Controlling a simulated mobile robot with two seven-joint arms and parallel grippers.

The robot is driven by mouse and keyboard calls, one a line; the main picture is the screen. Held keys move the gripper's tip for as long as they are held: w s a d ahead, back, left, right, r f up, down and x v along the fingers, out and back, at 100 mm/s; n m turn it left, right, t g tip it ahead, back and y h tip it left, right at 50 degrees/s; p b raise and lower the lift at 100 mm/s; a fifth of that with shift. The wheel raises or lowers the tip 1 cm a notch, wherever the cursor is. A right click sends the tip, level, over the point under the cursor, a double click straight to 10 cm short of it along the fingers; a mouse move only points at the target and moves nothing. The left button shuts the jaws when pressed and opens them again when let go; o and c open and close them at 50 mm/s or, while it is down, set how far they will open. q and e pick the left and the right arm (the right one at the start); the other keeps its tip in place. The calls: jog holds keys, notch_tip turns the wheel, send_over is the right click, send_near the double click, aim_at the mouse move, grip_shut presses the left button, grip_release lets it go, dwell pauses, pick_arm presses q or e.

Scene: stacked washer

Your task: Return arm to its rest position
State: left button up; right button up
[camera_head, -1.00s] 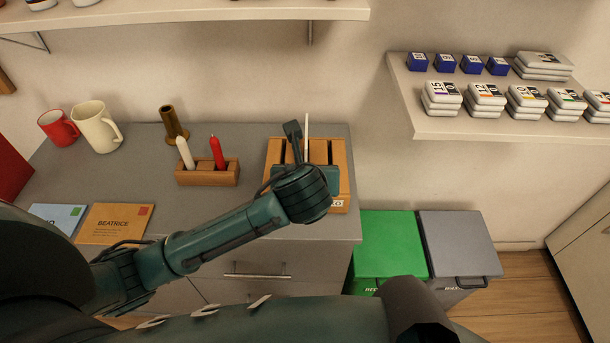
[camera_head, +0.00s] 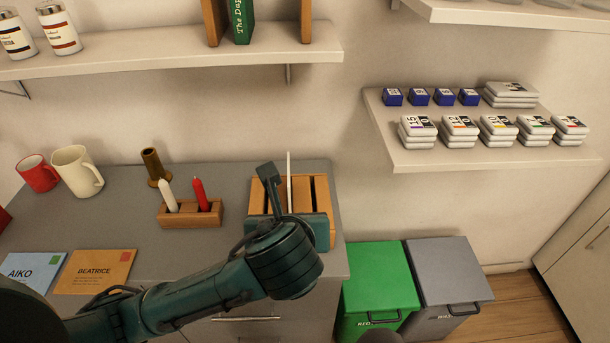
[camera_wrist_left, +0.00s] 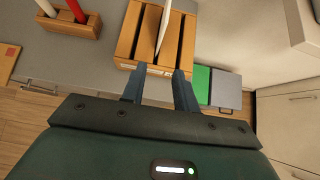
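My left arm comes in from the left in the head view. Its gripper (camera_head: 270,180) is over the front of a slotted wooden rack (camera_head: 321,212). In the left wrist view, the two fingers (camera_wrist_left: 160,72) stand apart with nothing between them, just in front of the rack (camera_wrist_left: 126,42). A thin white upright item (camera_head: 289,180) stands in a rack slot; it also shows in the wrist view (camera_wrist_left: 163,28). The gripper appears clear of it. My right gripper is not in view.
A wooden holder (camera_head: 190,217) with a white and a red candle, a brown vase (camera_head: 155,168), two mugs and two envelopes are on the grey counter (camera_head: 120,210). Shelves (camera_head: 400,158) jut from the wall. Green (camera_head: 378,285) and grey bins stand at right.

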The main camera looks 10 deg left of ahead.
pick_arm(q)
jog(key=s+a+f+n+g+h, duration=0.25)
jog(key=s+a+f+n, duration=0.4)
jog(key=n, duration=0.95)
jog(key=s+a+f+n+g+h, duration=0.1)
jog(key=s+a+f+n+g, duration=0.2)
jog(key=s+f+n, duration=0.9)
jog(key=w+d+f+n+t+h, duration=0.2)
jog(key=w+d+f+t, duration=0.3)
jog(key=w, duration=0.3)
jog(key=shift+d+f+t, duration=0.2)
jog(key=shift+f+t, duration=0.15)
jog(key=shift+f, duration=0.45)
jog(key=shift+a, duration=0.1)
